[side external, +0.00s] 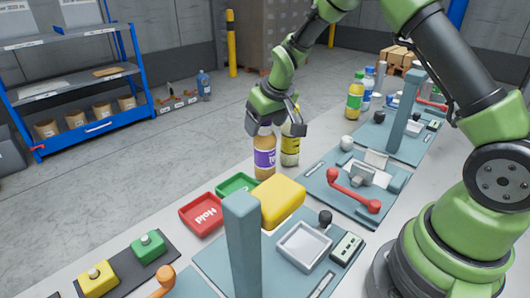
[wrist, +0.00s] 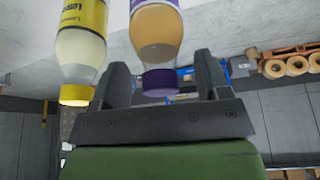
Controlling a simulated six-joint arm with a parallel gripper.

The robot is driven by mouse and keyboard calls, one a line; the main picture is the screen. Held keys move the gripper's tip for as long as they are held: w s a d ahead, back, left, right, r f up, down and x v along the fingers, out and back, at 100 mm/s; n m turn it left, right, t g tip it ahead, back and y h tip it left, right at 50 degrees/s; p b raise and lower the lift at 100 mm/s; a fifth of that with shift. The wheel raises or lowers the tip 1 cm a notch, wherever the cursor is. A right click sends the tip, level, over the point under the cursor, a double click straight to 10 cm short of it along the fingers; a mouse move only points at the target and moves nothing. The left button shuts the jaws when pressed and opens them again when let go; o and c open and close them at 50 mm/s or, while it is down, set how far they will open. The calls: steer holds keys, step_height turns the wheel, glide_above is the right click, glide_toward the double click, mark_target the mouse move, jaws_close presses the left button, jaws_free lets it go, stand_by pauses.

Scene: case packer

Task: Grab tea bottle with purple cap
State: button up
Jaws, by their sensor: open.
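The tea bottle with the purple cap (side external: 265,160) stands upright on the table in the side view, with amber contents and a purple label. My gripper (side external: 276,122) hides its cap there. The wrist view, which looks upside down, shows the amber bottle (wrist: 157,38) and its purple cap between the two fingers of my gripper (wrist: 161,72). The fingers are open and spread to either side of the bottle's top, with visible gaps. A yellow-capped bottle with a yellow label (side external: 290,146) stands close beside it, and it also shows outside the fingers in the wrist view (wrist: 80,45).
A red tray (side external: 201,224) and a green tray (side external: 238,182) lie in front of the bottle, near a yellow block (side external: 281,200) and a grey-blue post (side external: 241,245). A red-handled fixture (side external: 354,190) is to the right. More bottles (side external: 355,98) stand farther back.

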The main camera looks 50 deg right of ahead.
jaws_close()
